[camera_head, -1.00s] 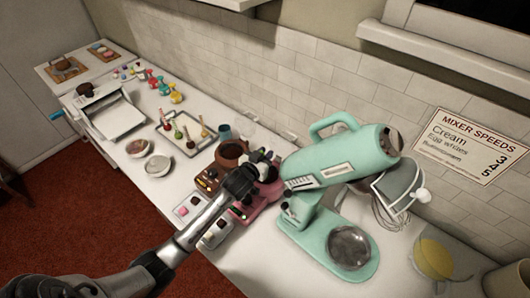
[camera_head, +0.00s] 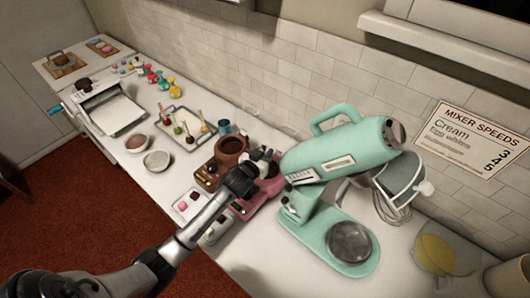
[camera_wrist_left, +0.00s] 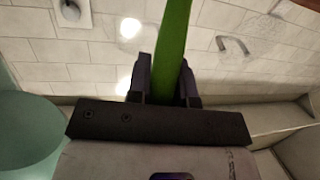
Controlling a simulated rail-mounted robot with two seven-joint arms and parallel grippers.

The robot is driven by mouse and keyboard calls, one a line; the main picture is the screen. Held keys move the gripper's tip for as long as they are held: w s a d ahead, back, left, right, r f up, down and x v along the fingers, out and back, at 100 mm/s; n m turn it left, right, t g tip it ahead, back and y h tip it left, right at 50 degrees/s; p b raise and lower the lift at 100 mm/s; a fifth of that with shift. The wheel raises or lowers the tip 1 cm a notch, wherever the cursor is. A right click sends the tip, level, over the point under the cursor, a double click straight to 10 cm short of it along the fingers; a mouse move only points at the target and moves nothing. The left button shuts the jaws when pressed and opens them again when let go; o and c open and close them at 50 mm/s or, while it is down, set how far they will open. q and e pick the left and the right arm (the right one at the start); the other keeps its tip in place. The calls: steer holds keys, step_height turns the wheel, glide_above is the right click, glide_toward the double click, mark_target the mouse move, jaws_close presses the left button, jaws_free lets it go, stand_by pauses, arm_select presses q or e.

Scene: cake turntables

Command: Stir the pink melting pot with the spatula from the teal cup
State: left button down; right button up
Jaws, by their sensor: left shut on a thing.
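The pink melting pot (camera_head: 268,187) stands left of the mixer in the head view, partly hidden behind my left gripper. My left gripper (camera_head: 264,160) is over this pot. In the left wrist view my left gripper (camera_wrist_left: 166,88) is shut on a green handle (camera_wrist_left: 173,40), seemingly the spatula's. The spatula's lower end is hidden, so I cannot tell whether it touches the pot's contents. The teal cup (camera_head: 224,127) stands behind the brown pot, with nothing clearly sticking out of it. My right gripper is not in view.
A brown melting pot (camera_head: 230,150) stands just left of the pink one. A large mint stand mixer (camera_head: 335,158) is close on the right. A tray (camera_head: 184,125) with several small items and two bowls, one grey (camera_head: 157,161), lie to the left. The tiled wall is behind.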

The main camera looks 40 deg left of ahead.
arm_select(q)
steer(key=shift+f, duration=0.55)
